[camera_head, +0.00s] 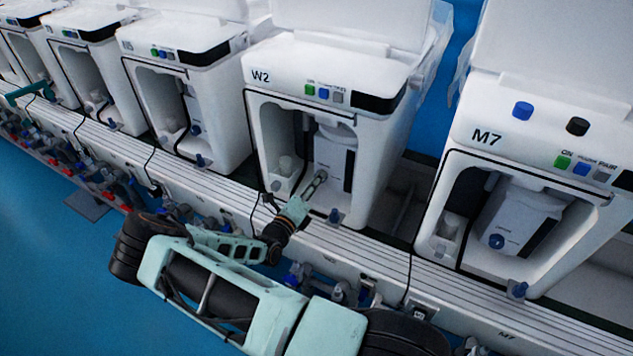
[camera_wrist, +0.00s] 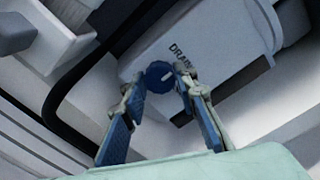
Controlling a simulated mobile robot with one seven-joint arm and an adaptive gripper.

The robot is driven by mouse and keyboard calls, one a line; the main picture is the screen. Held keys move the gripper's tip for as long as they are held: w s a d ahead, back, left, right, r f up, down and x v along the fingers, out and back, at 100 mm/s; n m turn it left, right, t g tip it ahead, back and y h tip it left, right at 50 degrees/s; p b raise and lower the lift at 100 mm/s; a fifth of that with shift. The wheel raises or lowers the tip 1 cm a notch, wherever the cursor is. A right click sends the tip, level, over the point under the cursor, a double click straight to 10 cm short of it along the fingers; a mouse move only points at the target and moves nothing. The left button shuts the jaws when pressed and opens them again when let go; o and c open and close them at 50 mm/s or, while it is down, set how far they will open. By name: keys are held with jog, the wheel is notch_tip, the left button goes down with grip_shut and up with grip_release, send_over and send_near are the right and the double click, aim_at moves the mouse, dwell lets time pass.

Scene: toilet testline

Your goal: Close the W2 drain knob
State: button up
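The W2 unit (camera_head: 300,90) stands in the middle of the head view, its front bay open. My gripper (camera_head: 320,180) reaches into this bay, low in front of the white-grey container (camera_head: 335,158). In the wrist view, the round blue drain knob (camera_wrist: 160,76) has a short white mark and sits below the word DRAIN. My gripper (camera_wrist: 163,88) has its two blue-padded fingers on either side of the knob. The left fingertip is very close to the knob; a narrow gap shows on the right. Contact cannot be told. The knob is not clear in the head view.
A dark hose (camera_wrist: 85,85) runs left of the fingers. The M7 unit (camera_head: 540,150) stands to the right, with similar units to the left. A ribbed ledge (camera_head: 350,245) runs along the front, and a blue valve (camera_head: 335,215) stands near the gripper.

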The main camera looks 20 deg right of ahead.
jog(key=o, duration=0.5)
jog(key=shift+c, duration=0.2)
jog(key=v, duration=1.2)
jog(key=shift+r, duration=0.1)
